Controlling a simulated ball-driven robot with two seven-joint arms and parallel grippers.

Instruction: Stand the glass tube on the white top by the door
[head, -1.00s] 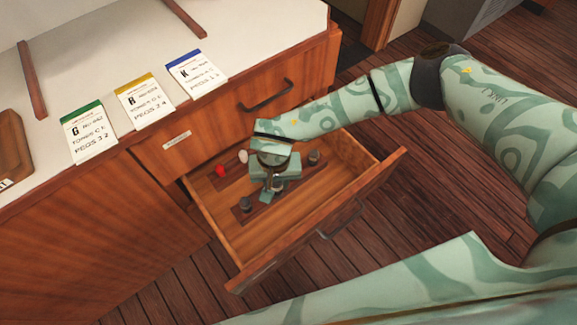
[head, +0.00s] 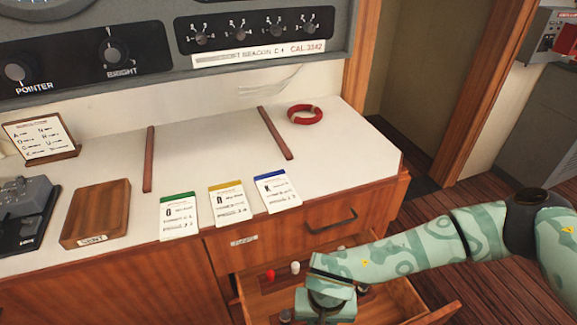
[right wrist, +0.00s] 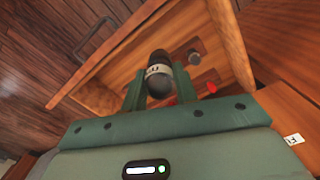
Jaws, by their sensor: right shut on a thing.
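My right gripper (head: 325,302) is over the open wooden drawer (head: 410,300). In the right wrist view its fingers (right wrist: 160,92) are shut on a dark, round-ended tube (right wrist: 158,62) with a pale lettered band. The tube's lower end and any contact with the drawer are hidden. The white top (head: 345,140) is the counter surface above the drawer. Its right end, beside the doorway (head: 435,90), has clear space around a red ring (head: 305,114). My left gripper is not in view.
A red piece (head: 270,275) and a white piece (head: 295,267) stand in the drawer. Three lettered cards (head: 228,202) lie along the counter's front edge. Wooden strips (head: 275,133) divide the top. A dial panel (head: 230,35) rises behind it.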

